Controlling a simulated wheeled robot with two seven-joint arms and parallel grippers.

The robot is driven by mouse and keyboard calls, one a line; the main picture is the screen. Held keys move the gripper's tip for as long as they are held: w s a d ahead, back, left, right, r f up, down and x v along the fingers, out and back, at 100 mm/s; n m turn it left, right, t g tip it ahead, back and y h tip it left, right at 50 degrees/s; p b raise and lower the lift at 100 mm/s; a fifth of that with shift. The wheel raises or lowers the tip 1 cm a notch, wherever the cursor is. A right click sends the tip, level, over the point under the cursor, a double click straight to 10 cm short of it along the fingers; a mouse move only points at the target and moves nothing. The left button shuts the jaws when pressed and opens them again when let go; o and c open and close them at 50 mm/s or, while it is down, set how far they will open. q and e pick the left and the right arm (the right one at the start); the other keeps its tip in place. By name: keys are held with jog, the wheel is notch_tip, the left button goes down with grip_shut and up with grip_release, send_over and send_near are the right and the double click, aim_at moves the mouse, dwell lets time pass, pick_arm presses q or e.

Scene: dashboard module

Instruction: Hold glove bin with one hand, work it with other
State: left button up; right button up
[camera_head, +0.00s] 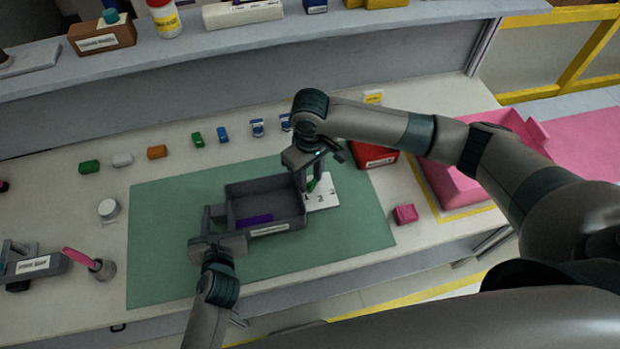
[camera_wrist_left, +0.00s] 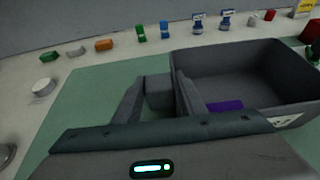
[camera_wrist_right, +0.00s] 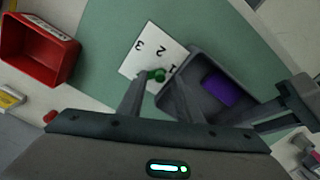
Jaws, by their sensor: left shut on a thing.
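The glove bin (camera_head: 262,193), an open dark grey bin with a white label on its front, sits on the green mat. A purple block (camera_head: 254,220) lies inside. My left gripper (camera_head: 214,222) is shut on the grey block at the bin's left side, which shows between its fingers in the left wrist view (camera_wrist_left: 159,92). My right gripper (camera_head: 310,178) points down at the bin's right side, over a white card (camera_wrist_right: 150,50) numbered 1 to 3. Its fingers are apart. A small green piece (camera_wrist_right: 157,75) shows between the fingertips; I see no grip on it.
A red bin (camera_head: 374,155) stands behind and right of the card. A pink block (camera_head: 405,214) and a pink bin (camera_head: 450,185) are further right. Several small coloured pieces line the back of the table. A grey holder (camera_head: 30,264) stands at left. The mat's front is clear.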

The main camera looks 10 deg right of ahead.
pick_arm(q)
jog(key=shift+s+f, duration=0.1)
jog(key=shift+f, duration=0.1)
pick_arm(e)
jog(key=shift+f, duration=0.65)
grip_shut()
jog(key=shift+d+n, duration=0.1)
jog(key=shift+n, duration=0.2)
jog(key=n, duration=0.3)
jog(key=shift+s+d, duration=0.3)
jog(key=shift+d, duration=0.1)
jog(key=shift+s+d+n, duration=0.1)
jog(key=shift+d+n, duration=0.2)
jog(key=shift+n, duration=0.75)
jog(key=shift+d+n, duration=0.25)
jog(key=shift+n, duration=0.8)
